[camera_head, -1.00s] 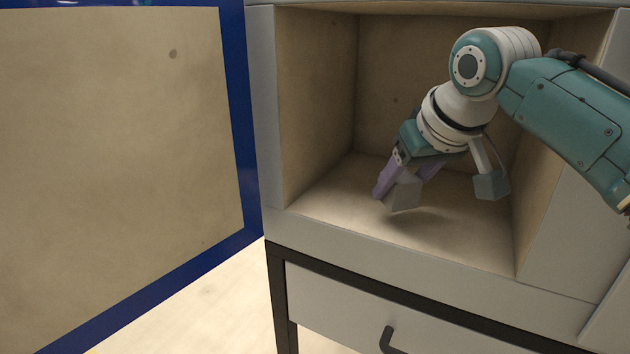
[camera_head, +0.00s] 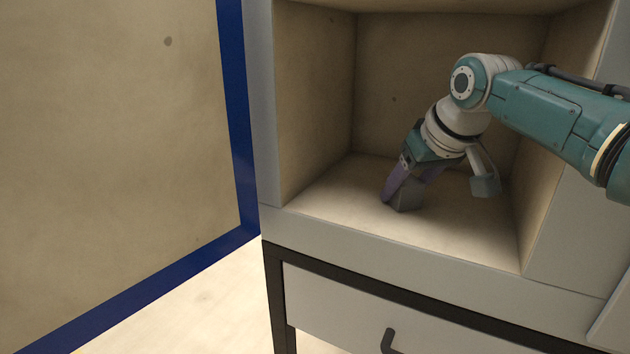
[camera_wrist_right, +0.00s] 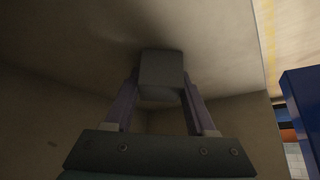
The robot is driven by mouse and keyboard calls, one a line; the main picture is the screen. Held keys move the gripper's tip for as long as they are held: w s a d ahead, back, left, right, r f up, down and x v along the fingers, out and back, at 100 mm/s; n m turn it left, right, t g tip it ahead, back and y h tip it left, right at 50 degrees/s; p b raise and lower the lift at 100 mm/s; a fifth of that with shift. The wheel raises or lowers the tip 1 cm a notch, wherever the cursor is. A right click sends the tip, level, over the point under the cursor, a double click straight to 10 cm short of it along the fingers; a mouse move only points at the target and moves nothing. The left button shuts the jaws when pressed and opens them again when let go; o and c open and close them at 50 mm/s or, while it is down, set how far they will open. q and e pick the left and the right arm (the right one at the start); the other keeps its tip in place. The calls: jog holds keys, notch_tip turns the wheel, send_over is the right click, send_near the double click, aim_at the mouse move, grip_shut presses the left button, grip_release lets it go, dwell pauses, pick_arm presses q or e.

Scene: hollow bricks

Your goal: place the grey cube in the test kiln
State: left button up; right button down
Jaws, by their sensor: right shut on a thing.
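The grey cube (camera_head: 407,196) is inside the open test kiln (camera_head: 330,222), low over its floor. It looks to be on the floor or just above it; I cannot tell which. My right gripper (camera_head: 404,190) reaches in from the right, tilted downward, and its purple fingers are shut on the cube. In the right wrist view the cube (camera_wrist_right: 161,71) sits between the two fingertips, close to the kiln floor. My left gripper is not in view.
The kiln door (camera_head: 238,130), blue-edged with a tan inner face, stands open at the left. The kiln's side walls (camera_head: 315,110) enclose my right arm. Below is a dark-framed stand with a drawer (camera_head: 345,300). The kiln floor left of the cube is clear.

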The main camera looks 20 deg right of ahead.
jog(key=shift+c, duration=1.1)
grip_release()
jog(key=shift+f, duration=0.15)
jog(key=shift+s+r+p, duration=0.2)
jog(key=shift+r+p, duration=0.2)
jog(key=shift+r, duration=0.25)
jog(key=s+p, duration=0.1)
jog(key=s, duration=0.3)
jog(key=s+p, duration=0.1)
jog(key=s, duration=0.3)
jog(key=s+a+p, duration=0.1)
jog(key=s, duration=0.3)
jog(key=shift+s, duration=0.15)
